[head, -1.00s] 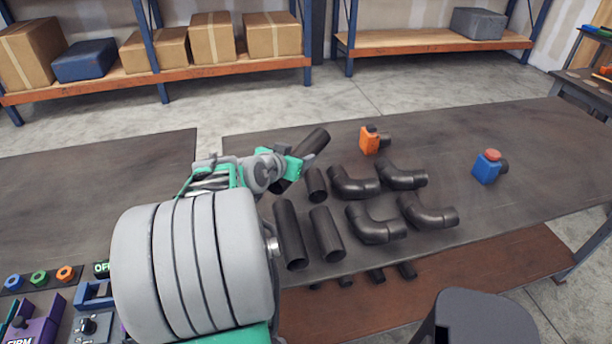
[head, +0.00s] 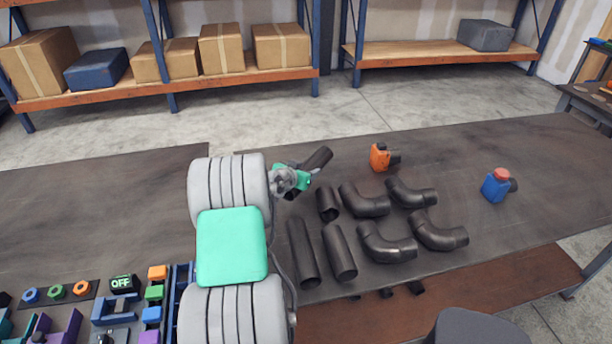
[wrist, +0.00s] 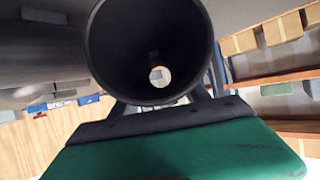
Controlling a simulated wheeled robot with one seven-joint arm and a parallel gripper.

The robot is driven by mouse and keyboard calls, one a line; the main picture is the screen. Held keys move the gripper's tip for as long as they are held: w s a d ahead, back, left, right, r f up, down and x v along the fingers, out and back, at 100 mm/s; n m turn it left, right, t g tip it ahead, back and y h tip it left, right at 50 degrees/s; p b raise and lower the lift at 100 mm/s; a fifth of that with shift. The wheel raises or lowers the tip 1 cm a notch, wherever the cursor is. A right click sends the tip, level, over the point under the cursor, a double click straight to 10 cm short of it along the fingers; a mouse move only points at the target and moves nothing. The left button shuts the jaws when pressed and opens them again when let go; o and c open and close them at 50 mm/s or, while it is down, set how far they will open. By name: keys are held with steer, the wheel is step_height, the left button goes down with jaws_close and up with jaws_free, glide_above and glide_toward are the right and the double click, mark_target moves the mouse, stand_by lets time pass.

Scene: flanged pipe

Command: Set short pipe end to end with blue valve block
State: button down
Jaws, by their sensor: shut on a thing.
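My gripper (head: 303,181) is shut on a black pipe (head: 319,158), held tilted near the left part of the table. In the head view its far end sticks out up and to the right; the rest is hidden by the gripper and arm. In the wrist view the pipe (wrist: 150,85) shows its round open end, hollow right through, above the green gripper part. The blue valve block (head: 495,188), with a red top and a dark stub on its right, stands on the right part of the table, well apart from the gripper.
The table (head: 480,150) also carries an orange valve block (head: 380,157), several black elbows (head: 385,247), a small upright-looking pipe (head: 328,205) and two longer pipes (head: 303,254). Bare tabletop lies around the blue block. Coloured parts (head: 82,288) lie at lower left.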

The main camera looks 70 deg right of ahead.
steer(key=shift+w+d+f, duration=0.1)
steer(key=shift+d, duration=0.2)
steer(key=shift+f+p, duration=0.7)
steer(key=shift+f, duration=0.9)
steer(key=c, duration=0.8)
jaws_free()
steer(key=shift+f, duration=0.2)
